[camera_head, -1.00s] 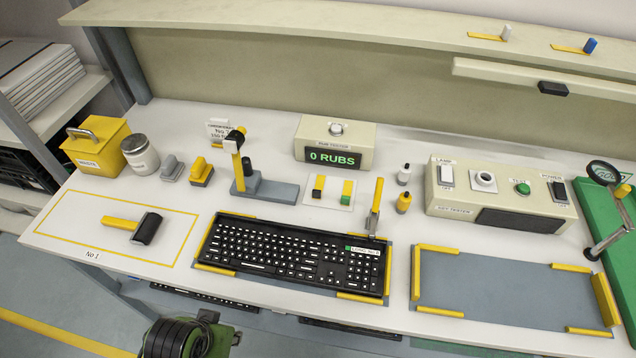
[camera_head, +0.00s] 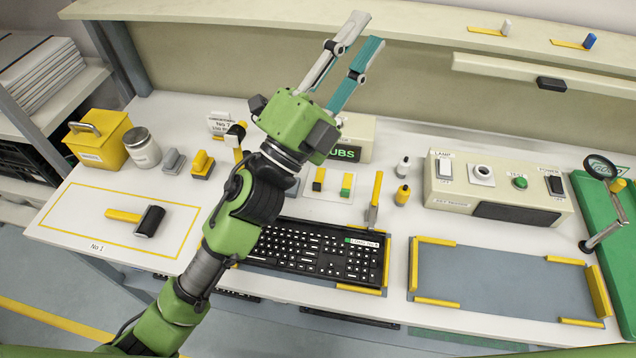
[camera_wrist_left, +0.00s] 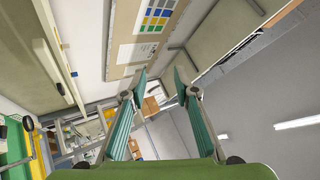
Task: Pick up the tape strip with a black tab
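The tape strip with a black tab (camera_head: 318,186) lies on a small white card (camera_head: 331,194) behind the keyboard. A similar strip with a green tab (camera_head: 346,190) lies to its right on the same card. My left gripper (camera_head: 362,32) is raised in front of the tester display, fingers pointing up and away, well apart from the strips. It is open and empty; in the left wrist view its fingers (camera_wrist_left: 160,82) stand apart. That view faces the wall and ceiling and shows no strip. My right gripper is not in view.
My left arm covers the keyboard's (camera_head: 320,250) left part and much of the rub tester (camera_head: 352,140). Two small bottles (camera_head: 402,195) and the key tester box (camera_head: 500,188) stand to the right of the card. A shelf (camera_head: 430,35) runs along the back. The grey mat (camera_head: 500,285) is empty.

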